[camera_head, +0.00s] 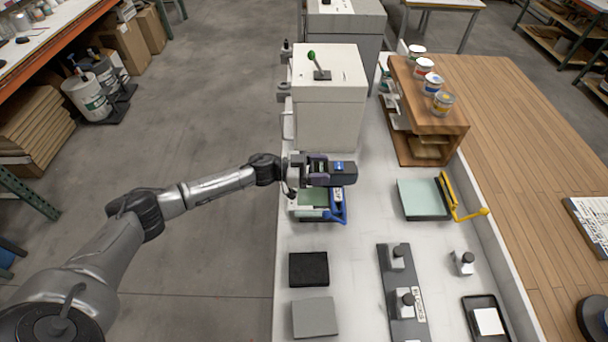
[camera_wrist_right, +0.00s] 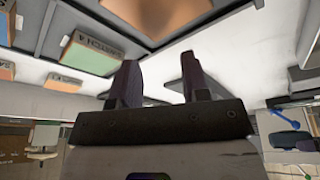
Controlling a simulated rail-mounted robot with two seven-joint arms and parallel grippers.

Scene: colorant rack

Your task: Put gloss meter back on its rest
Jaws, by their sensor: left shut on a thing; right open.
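The gloss meter (camera_head: 343,173) looks like a dark block with a blue patch on top. My left gripper (camera_head: 318,169) is shut on it, above the bench near its left edge. Below it is a frame with a green panel and a blue handle (camera_head: 337,211), partly hidden by the hand; I cannot tell whether they touch. A black pad (camera_head: 308,269) lies empty nearer on the bench; I cannot tell for sure whether it is the rest. My right gripper (camera_wrist_right: 157,82) is open and empty in the right wrist view and is not seen in the head view.
A white cabinet (camera_head: 329,95) stands behind the left hand. A wooden rack with cans (camera_head: 425,110) is at back right. A green panel with a yellow handle (camera_head: 420,200), a grey pad (camera_head: 314,317), a dark knob holder (camera_head: 402,300) and a black tray (camera_head: 475,303) share the bench.

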